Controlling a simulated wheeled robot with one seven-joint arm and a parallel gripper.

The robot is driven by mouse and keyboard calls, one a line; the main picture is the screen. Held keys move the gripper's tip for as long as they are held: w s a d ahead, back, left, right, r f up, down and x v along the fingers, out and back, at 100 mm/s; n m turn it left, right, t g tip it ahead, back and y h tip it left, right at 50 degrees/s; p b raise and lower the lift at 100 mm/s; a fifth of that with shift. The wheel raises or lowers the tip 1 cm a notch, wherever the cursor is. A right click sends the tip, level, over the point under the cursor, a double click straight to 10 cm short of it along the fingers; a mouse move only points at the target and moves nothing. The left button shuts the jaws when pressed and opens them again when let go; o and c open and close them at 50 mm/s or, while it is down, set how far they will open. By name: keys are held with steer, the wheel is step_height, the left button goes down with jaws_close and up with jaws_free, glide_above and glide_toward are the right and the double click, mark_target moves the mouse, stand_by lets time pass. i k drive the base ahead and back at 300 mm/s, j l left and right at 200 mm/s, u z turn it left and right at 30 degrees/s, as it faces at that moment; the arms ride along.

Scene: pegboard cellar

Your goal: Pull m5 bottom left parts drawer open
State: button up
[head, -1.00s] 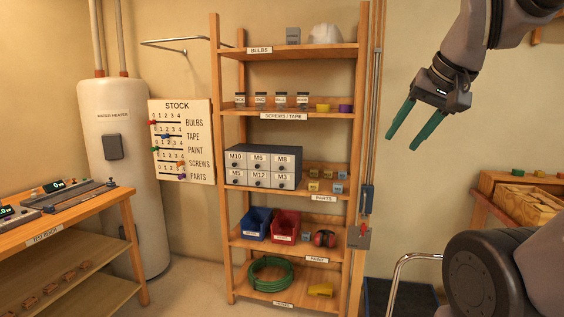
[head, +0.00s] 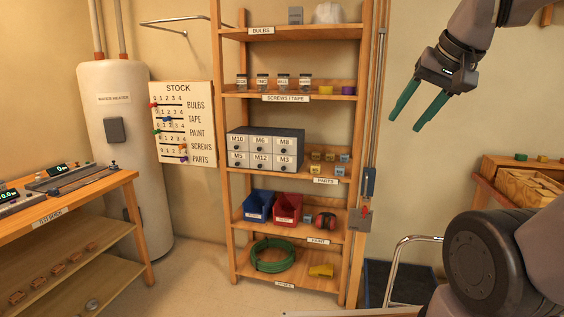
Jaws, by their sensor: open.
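The M5 drawer (head: 238,160) is the bottom left drawer of a small grey parts cabinet on the middle shelf of the wooden rack. It looks shut, with a dark knob on its front. The cabinet's other drawers, M10 (head: 238,140), M6, M8, M12 and M3, look shut too. My gripper (head: 415,115), with green fingers, is open and empty. It hangs in the air to the right of the rack, well apart from the cabinet in the picture. Its fingers point down and to the left.
The wooden rack (head: 228,215) holds jars, small blocks, blue and red bins and a green hose. A test bench (head: 60,222) stands at left, before a water heater (head: 110,95). A metal-railed step (head: 395,265) stands at lower right. The floor before the rack looks clear.

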mark_target(235, 159)
steer(key=i+j, duration=0.8)
steer(key=j, duration=0.15)
steer(key=i+j+u, duration=0.1)
steer(key=i+j, duration=0.7)
steer(key=j, duration=0.15)
